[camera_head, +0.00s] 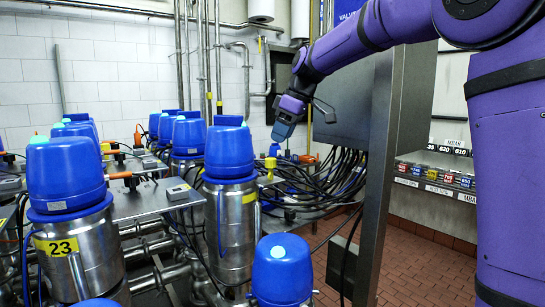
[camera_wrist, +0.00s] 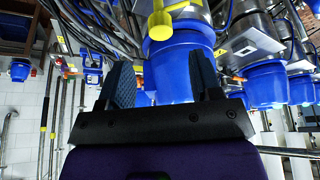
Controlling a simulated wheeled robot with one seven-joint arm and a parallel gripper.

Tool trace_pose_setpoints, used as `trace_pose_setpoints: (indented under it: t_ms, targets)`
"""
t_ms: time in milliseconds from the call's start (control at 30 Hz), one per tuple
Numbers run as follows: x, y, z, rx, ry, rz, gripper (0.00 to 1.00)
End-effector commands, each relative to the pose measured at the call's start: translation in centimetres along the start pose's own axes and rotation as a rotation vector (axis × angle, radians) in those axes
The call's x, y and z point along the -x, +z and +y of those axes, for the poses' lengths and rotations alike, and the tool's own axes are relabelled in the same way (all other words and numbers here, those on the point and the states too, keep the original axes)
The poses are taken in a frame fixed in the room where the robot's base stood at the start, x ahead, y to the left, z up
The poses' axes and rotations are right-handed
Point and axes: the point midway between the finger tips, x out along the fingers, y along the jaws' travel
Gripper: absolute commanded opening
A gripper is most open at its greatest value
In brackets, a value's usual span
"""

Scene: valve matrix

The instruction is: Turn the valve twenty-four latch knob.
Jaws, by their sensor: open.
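My gripper (camera_head: 284,130) hangs from the purple arm, above the black cables and to the right of the nearer valves. Its two blue fingers also show in the wrist view (camera_wrist: 161,66), spread apart with nothing held between them. That view looks upside down. A blue valve cap (camera_wrist: 176,68) lies beyond the fingers, partly hidden by them. A yellow knob-like part (camera_wrist: 160,25) is beside that cap. I see no number 24. The valve in the middle of the head view (camera_head: 230,152) has a yellow label turned too far to read. I cannot tell which part is the latch knob.
A steel valve with a yellow 23 label (camera_head: 60,246) stands at left. Another blue cap (camera_head: 282,268) is at the front. Several more valves stand behind. A grey cabinet (camera_head: 345,100) and steel post (camera_head: 374,180) are right of my gripper. Red-brown floor (camera_head: 425,265) is open at right.

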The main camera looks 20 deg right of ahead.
Motion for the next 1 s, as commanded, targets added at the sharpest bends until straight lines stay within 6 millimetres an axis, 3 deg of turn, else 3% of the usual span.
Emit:
trace_pose_setpoints:
  t_ms: [200, 400, 833, 1000]
  targets:
    - [-4.0, 0.0, 0.0, -0.001, -0.002, -0.001, 0.59]
    - [-6.4, 0.0, 0.0, 0.0, -0.002, -0.001, 0.59]
    - [-7.3, 0.0, 0.0, -0.001, 0.0, -0.001, 0.59]
    - [-7.2, 0.0, 0.0, -0.001, 0.0, -0.001, 0.22]
